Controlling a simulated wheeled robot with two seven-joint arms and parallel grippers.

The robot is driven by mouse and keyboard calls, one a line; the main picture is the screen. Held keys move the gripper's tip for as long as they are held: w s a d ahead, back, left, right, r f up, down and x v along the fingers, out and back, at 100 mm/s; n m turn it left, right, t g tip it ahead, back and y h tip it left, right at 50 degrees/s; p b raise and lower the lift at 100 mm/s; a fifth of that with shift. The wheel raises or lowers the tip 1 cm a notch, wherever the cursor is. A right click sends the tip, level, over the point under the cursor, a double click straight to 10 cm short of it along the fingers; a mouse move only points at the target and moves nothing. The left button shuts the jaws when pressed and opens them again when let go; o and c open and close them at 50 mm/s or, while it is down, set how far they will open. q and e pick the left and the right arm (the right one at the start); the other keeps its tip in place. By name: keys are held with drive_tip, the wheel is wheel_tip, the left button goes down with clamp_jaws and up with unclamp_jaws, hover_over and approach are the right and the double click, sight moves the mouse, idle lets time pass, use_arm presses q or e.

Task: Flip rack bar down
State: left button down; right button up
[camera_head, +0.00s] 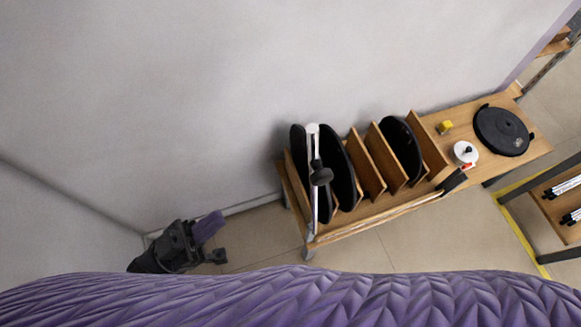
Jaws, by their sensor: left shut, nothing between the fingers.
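The wooden rack (368,210) stands against the wall, with upright dividers and several black discs in its slots. A pale metal bar (315,205) with a black knob (320,177) crosses the rack's left end, over the discs. From this view I cannot tell whether it stands up or lies flat. My left gripper (218,256) is shut and empty, low at the lower left, left of the rack and clear of it. My right gripper is out of view.
A black round plate (501,131), a white round item (465,152) and a small yellow item (445,127) sit on the bench at the rack's right. Another shelf (562,208) stands at the right edge. Floor between my left gripper and the rack is clear.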

use_arm(q)
drive_tip(key=r+m+g+h, duration=0.1)
drive_tip(key=s+r+m+g+h, duration=0.1)
drive_tip(key=shift+s+d+r+g, duration=0.1)
drive_tip(key=shift+s+r+g, duration=0.1)
drive_tip(key=shift+s+g, duration=0.15)
drive_tip(key=shift+w, duration=0.1)
drive_tip(key=d+f+p+x, duration=0.1)
drive_tip(key=f+p+x, duration=0.1)
drive_tip(key=x, duration=1.1)
drive_tip(key=shift+w+d+f+p, duration=0.25)
drive_tip(key=shift+d+p, duration=0.05)
drive_tip(key=shift+p, duration=0.3)
drive_tip(key=shift+r, duration=0.1)
